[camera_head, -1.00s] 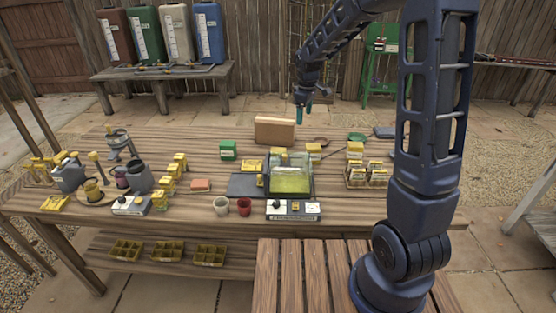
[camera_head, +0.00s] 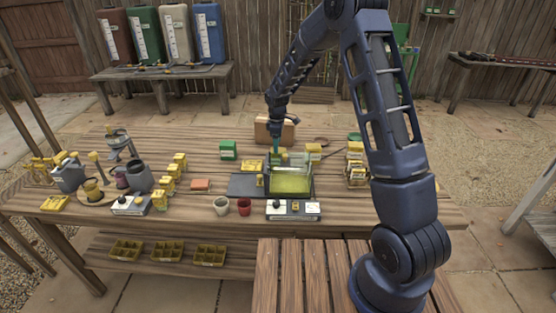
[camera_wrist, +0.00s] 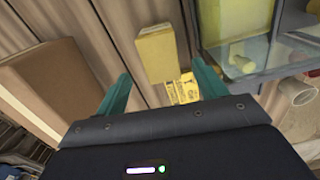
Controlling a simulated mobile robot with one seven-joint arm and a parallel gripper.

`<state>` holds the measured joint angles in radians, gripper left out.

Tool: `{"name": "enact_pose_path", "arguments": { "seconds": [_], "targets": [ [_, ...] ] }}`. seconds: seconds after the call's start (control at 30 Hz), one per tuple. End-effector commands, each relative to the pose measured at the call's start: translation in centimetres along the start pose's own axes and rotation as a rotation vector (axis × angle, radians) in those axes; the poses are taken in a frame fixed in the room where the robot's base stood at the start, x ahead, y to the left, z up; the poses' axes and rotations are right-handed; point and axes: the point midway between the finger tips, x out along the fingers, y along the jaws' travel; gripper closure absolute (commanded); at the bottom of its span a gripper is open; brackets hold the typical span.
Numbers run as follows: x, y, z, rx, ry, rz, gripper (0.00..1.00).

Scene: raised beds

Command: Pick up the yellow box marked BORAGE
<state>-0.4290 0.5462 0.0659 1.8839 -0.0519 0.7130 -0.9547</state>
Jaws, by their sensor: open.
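No BORAGE label is legible in either view. In the wrist view a yellow box (camera_wrist: 157,52) lies ahead of my gripper (camera_wrist: 161,70), between the lines of its two teal fingers. A smaller yellow labelled piece (camera_wrist: 182,89) is close to it, near the right finger. In the head view my gripper (camera_head: 276,146) is open, pointing down behind the clear tank. The spot under it is partly hidden by the fingers and tank. The fingers hold nothing.
The clear tank (camera_head: 291,184) with a yellow-green bottom is close in front of my gripper. A tan block (camera_head: 262,131) stands just behind it; it also shows in the wrist view (camera_wrist: 45,80). Several yellow boxes, a green box (camera_head: 228,150) and cups crowd the table.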

Motion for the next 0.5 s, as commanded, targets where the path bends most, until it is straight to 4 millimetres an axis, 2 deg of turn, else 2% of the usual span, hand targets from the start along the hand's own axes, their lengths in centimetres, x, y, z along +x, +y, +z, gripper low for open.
{"name": "enact_pose_path", "arguments": {
  "seconds": [0.1, 0.33, 0.5],
  "targets": [
    [1.7, 0.0, 0.0, 0.0, -0.001, -0.002, 0.29],
    [3.0, -0.1, 0.1, 0.001, -0.001, -0.001, 0.29],
    [5.1, -0.2, 0.3, -0.001, -0.002, -0.003, 0.29]
  ]
}}
